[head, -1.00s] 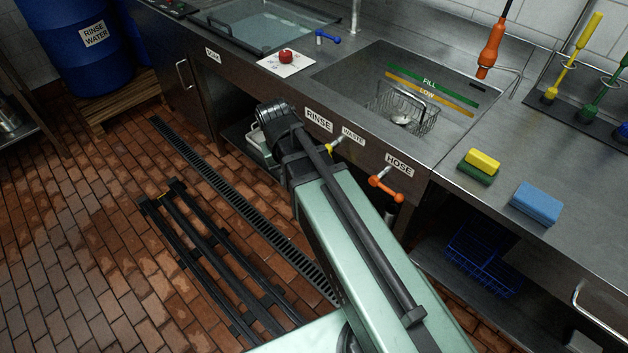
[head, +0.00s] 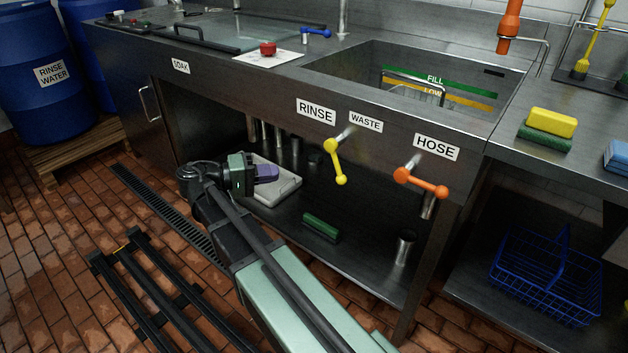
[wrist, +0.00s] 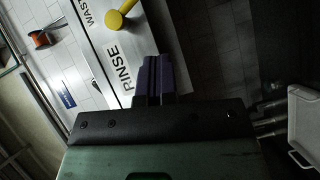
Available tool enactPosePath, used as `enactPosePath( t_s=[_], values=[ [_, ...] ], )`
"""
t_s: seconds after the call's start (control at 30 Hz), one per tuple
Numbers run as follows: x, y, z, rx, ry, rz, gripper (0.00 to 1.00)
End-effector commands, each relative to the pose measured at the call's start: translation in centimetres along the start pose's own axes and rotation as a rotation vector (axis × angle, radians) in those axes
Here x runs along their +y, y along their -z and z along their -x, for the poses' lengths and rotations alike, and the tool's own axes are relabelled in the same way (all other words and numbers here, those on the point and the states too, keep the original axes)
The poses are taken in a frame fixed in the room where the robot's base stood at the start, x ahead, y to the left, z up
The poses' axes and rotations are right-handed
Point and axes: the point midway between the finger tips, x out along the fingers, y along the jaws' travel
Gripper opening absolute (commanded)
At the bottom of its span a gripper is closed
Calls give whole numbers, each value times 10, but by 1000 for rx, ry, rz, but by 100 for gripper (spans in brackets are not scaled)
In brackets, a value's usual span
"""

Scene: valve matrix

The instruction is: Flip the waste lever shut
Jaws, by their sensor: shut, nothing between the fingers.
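The yellow waste lever (head: 335,161) sits on the front panel of the sink, by the WASTE label (head: 366,123) and RINSE label (head: 316,111). Its arm hangs downward, tilted slightly right. My gripper (head: 266,174) is below and left of the lever, clear of it, in front of the open lower shelf. Its purple fingers are shut and empty. In the wrist view the fingers (wrist: 154,78) point toward the panel; the yellow lever (wrist: 121,19) shows partly, cut by the top edge. The RINSE label (wrist: 118,64) lies beside the fingers.
An orange hose lever (head: 421,184) is right of the yellow one, under the HOSE label. A pale tray (head: 283,190) lies behind my gripper on the lower shelf, with a green block (head: 321,227) to its right. The panel front between gripper and yellow lever looks clear.

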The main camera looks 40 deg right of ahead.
Motion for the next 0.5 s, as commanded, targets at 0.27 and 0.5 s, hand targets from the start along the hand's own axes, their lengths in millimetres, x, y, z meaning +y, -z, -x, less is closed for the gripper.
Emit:
enactPosePath(
  t_s=[0.27, 0.5],
  values=[
    [-1, 0, -4, 0, 2, 1, 0],
    [-2, -1, -42, -2, 3, 1, 0]
  ],
)
